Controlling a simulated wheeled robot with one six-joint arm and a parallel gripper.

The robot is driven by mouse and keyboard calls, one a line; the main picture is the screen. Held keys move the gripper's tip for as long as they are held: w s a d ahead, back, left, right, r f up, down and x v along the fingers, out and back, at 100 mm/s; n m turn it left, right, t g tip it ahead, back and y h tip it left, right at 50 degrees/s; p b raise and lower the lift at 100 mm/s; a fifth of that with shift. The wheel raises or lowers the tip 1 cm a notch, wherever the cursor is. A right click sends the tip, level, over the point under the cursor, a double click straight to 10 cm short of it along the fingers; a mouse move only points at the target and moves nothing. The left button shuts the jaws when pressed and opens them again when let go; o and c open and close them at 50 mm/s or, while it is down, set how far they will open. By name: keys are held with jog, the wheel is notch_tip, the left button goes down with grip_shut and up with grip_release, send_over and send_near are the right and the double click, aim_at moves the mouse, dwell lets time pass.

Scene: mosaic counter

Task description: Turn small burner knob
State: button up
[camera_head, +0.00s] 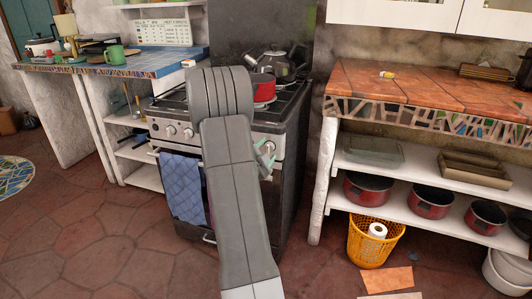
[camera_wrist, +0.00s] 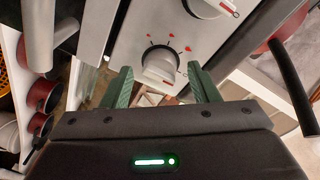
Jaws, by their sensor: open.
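The stove (camera_head: 180,125) stands in the middle of the head view, with a row of round knobs on its pale front panel. In the wrist view one silver knob (camera_wrist: 160,68) with red marks around it sits between the fingertips of my gripper (camera_wrist: 160,85). The green fingers are open on either side of the knob, with gaps showing; I cannot tell whether they touch it. A second knob (camera_wrist: 208,8) with a red mark is at the top edge. In the head view my arm hides part of the panel, and my gripper (camera_head: 265,160) is at its right end.
A blue towel (camera_head: 183,188) hangs on the oven handle. A red pot (camera_head: 264,90) and a kettle (camera_head: 277,62) stand on the stovetop. Right of the stove is a tiled counter (camera_head: 430,95) with shelves of red pots (camera_head: 367,190). A yellow basket (camera_head: 372,245) stands on the floor.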

jog(key=c, duration=1)
jog(key=shift+o, duration=0.2)
jog(key=shift+n, duration=0.4)
jog(key=n, duration=0.5)
jog(key=shift+f+t, duration=0.1)
jog(key=shift+t, duration=0.2)
jog(key=n, duration=0.6)
jog(key=shift+t, duration=0.4)
jog(key=shift+n, duration=0.4)
jog(key=o, duration=1)
jog(key=shift+c, duration=0.2)
